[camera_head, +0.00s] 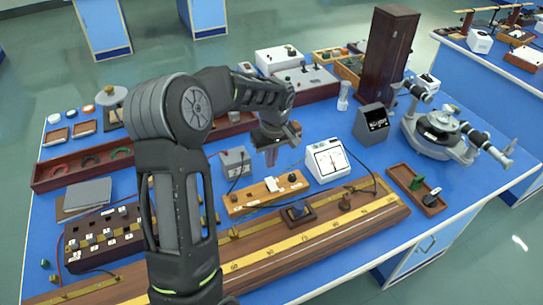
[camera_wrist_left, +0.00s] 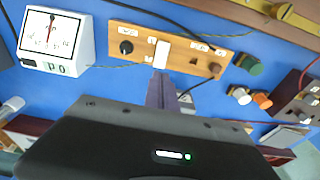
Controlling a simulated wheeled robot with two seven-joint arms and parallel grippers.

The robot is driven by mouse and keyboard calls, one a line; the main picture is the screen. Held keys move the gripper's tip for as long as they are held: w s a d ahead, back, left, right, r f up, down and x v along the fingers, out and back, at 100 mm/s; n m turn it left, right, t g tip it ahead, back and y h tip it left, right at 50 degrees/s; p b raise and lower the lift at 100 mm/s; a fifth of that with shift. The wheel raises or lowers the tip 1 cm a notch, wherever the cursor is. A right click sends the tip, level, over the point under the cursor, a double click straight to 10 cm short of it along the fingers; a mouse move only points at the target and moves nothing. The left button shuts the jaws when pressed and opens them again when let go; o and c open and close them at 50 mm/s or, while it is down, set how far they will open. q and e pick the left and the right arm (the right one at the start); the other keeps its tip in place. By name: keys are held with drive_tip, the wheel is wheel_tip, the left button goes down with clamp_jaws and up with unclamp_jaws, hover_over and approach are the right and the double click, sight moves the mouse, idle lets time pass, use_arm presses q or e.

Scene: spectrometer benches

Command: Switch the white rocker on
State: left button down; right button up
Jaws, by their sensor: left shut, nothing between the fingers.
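The white rocker (camera_head: 271,184) sits on a narrow wooden board (camera_head: 240,203) on the blue bench, between dark knobs and terminals. In the left wrist view the rocker (camera_wrist_left: 162,53) stands upright in the picture near the middle of the board (camera_wrist_left: 140,36). My left gripper (camera_head: 271,157) is shut and empty, pointing down just above and behind the rocker in the head view. In the left wrist view its fingertips (camera_wrist_left: 161,76) are close to the rocker's lower end. I cannot tell whether they touch. My right gripper is out of view.
A white meter (camera_head: 327,160) stands right of the board; a grey box (camera_head: 236,162) stands behind it. A long wooden rail with a yellow scale (camera_head: 285,242) lies in front. Thin cables run around the board. Blue bench behind the meter is partly clear.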

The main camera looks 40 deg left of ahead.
sight(269, 180)
use_arm(q)
drive_tip(key=f, duration=0.2)
drive_tip(key=f+b, duration=0.1)
drive_tip(key=f, duration=0.1)
drive_tip(key=a+f+b, duration=0.1)
drive_tip(key=f, duration=0.2)
drive_tip(key=shift+w, duration=0.2)
drive_tip(key=shift+f, duration=0.15)
drive_tip(key=shift+f+h, duration=0.1)
drive_tip(key=shift+h, duration=0.2)
drive_tip(key=shift+f, duration=0.15)
